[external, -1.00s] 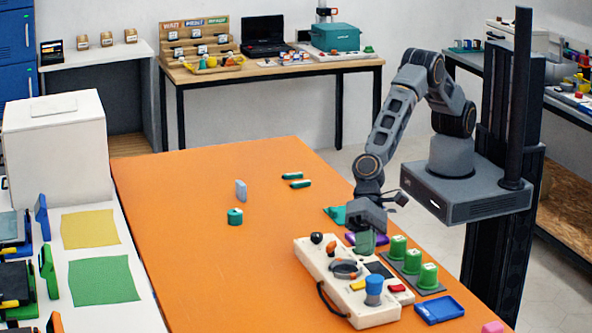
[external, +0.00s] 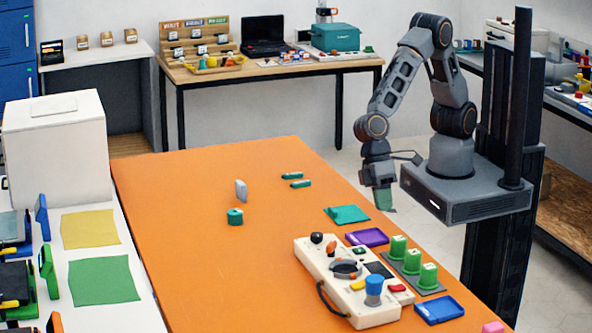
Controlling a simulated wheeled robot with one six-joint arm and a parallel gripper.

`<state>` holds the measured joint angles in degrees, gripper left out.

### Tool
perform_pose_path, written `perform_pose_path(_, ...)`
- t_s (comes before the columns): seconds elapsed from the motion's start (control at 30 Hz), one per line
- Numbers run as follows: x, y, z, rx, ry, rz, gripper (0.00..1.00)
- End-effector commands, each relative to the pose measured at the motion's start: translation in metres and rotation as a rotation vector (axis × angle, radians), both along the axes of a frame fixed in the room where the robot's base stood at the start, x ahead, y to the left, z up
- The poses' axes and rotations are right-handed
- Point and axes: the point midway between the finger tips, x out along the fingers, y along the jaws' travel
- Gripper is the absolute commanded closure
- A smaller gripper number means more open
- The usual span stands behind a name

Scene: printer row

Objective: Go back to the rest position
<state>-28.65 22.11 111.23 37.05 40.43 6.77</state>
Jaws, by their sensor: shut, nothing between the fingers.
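My gripper (external: 383,199) hangs pointing down near the right edge of the orange table (external: 190,200), close to my base. Its greenish fingers are shut, with nothing seen between them. It is above and clear of the things on the table. My arm is folded back, with its elbow raised high above the base.
Below the gripper in the picture lie a teal mat (external: 347,214), a purple tray (external: 366,237), a cream control panel (external: 345,285), several green-capped pieces (external: 398,247) and a blue tray (external: 440,309). The table's middle is mostly clear.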

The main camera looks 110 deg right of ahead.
Motion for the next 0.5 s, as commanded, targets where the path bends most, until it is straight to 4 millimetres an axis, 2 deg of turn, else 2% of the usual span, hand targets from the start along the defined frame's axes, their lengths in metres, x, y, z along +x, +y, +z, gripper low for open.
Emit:
perform_pose_path(0.03,-0.009,-0.030,0.017,-0.040,-0.033,0.047,1.00)
perform_pose_path(0.1,-0.025,-0.072,0.034,-0.111,-0.072,0.117,1.00)
perform_pose_path(0.3,-0.074,-0.179,0.074,-0.306,-0.176,0.215,1.00)
perform_pose_path(0.4,-0.095,-0.217,0.088,-0.383,-0.224,0.208,1.00)
perform_pose_path(0.5,-0.111,-0.244,0.099,-0.434,-0.273,0.170,1.00)
